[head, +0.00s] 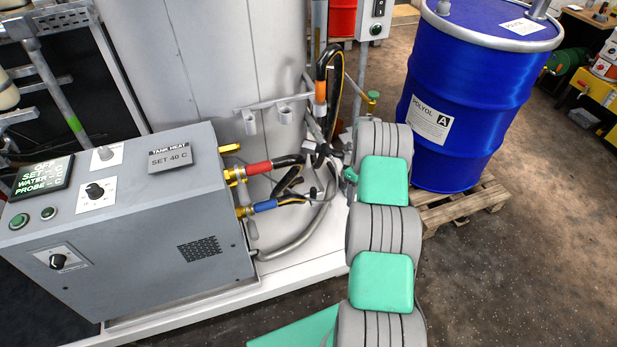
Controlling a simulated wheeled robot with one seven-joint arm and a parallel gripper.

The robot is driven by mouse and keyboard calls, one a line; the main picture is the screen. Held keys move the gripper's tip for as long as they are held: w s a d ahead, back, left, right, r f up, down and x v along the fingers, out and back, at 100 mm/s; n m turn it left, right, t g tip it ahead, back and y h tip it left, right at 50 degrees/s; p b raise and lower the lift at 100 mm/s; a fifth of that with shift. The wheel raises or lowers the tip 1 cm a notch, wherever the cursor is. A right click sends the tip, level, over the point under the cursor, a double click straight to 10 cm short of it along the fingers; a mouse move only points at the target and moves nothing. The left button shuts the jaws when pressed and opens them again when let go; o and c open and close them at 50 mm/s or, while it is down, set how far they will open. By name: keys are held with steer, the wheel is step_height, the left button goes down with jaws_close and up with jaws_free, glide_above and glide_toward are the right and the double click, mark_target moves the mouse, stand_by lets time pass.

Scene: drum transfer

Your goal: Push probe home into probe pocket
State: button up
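My arm reaches in from the bottom right, and its far end is at the pipework beside the pale tank (215,60). My gripper (322,152) is small and dark there, among hoses and pipe. I cannot tell whether its fingers are open or shut, or whether it holds the probe. I cannot pick out the probe or the probe pocket for sure. A thin cable hangs below the gripper. The control box display (42,177) has a line that reads PROBE, with its value hard to read.
The grey tank heat box (130,225) stands left, with a red-sleeved hose (257,168) and a blue-sleeved hose (264,206) on its side. A blue polyol drum (465,100) on a pallet (465,206) stands right. Floor at lower right is clear.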

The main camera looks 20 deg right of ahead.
steer(key=w+r+n+t+h, duration=0.2)
steer(key=w+n+h, duration=0.6)
steer(key=n, duration=1)
steer(key=w+a+f+n+t+y, duration=0.1)
steer(key=w+a+n+t+y, duration=0.3)
steer(key=n, duration=0.5)
steer(key=s+a+r+n+t+y+b, duration=0.1)
steer(key=s+a+r+n+t+b, duration=0.1)
steer(key=s+a+r+t, duration=0.2)
steer(key=s+a+r+n+t+y+b, duration=0.1)
steer(key=s+a+r+t, duration=0.3)
steer(key=a+r, duration=0.5)
steer(key=shift+s+a+r+n+t+b, duration=0.4)
steer(key=shift+s+r+n+b, duration=0.45)
steer(key=shift+s+n, duration=0.1)
